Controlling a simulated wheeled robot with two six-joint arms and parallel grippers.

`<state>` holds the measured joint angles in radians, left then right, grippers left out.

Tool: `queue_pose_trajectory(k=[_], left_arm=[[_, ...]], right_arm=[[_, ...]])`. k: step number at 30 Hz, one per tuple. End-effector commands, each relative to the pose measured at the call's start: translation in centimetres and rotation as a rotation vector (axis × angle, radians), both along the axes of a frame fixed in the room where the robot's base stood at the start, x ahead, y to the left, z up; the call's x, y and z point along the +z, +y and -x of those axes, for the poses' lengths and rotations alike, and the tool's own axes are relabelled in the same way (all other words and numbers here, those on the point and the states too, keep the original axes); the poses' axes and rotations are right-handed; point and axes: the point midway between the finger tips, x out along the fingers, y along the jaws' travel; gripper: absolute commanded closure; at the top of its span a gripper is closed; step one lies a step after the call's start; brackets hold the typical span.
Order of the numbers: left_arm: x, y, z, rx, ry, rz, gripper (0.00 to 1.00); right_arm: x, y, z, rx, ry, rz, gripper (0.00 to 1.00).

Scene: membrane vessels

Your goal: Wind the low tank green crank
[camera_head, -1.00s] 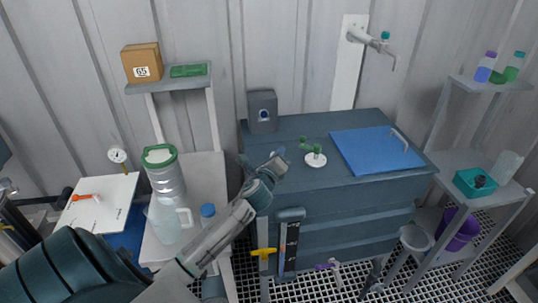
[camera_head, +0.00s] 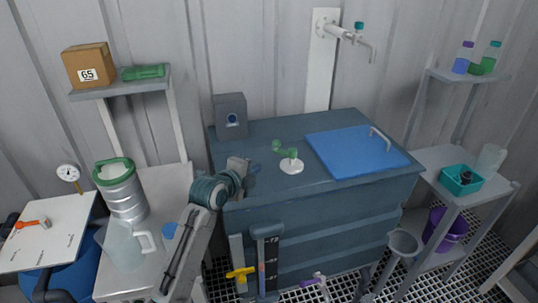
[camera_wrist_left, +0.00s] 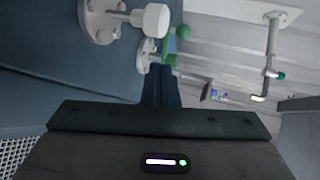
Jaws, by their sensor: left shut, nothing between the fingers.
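The green crank (camera_head: 289,152) sits on a white round base on top of the dark blue low tank (camera_head: 235,190). My left gripper (camera_head: 250,168) is just left of the crank, over the tank's near left edge, shut and empty. In the left wrist view the shut fingers (camera_wrist_left: 160,85) point toward the green crank (camera_wrist_left: 171,58), with a gap apparently between them. A white fitting with a round knob (camera_wrist_left: 150,20) is nearer the wrist camera; my arm may hide it in the head view. My right gripper is not in view.
A blue lid (camera_head: 340,155) with a handle lies on the tank, right of the crank. A grey box (camera_head: 230,105) stands behind left. A wall tap (camera_head: 345,32) is above. A shelf with a jug (camera_head: 122,245) and canister (camera_head: 124,205) is left; another shelf (camera_head: 450,155) is right.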

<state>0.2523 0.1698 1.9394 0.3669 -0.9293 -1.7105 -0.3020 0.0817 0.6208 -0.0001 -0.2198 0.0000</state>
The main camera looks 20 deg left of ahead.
Motion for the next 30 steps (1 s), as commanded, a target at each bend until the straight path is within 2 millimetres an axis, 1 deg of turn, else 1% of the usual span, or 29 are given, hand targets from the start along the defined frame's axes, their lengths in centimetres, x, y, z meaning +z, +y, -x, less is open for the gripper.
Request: queue_pose_trajectory(k=[1, 2, 5, 11, 15, 21, 30], left_arm=[[0.1, -0.2, -1.0, 0.001, 0.002, 0.004, 1.00], [-0.1, -0.3, -1.6, 0.001, 0.002, 0.003, 1.00], [-0.7, -0.7, -3.4, 0.002, 0.002, 0.002, 1.00], [-1.8, -1.4, -6.7, 0.001, 0.001, 0.000, 1.00], [-1.7, -1.8, -8.7, 0.002, -0.001, 0.000, 1.00], [-1.9, -2.1, -10.2, 0.002, -0.001, -0.001, 1.00], [-2.1, -2.2, -10.6, 0.001, -0.002, -0.002, 1.00]], right_arm=[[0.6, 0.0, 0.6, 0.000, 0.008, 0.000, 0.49], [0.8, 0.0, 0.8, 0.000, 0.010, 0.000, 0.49], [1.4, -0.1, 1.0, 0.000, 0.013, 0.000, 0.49], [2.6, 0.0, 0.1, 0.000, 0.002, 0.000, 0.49], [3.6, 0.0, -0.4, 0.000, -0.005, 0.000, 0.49], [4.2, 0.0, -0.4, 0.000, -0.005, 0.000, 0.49], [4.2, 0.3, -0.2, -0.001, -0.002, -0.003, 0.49]])
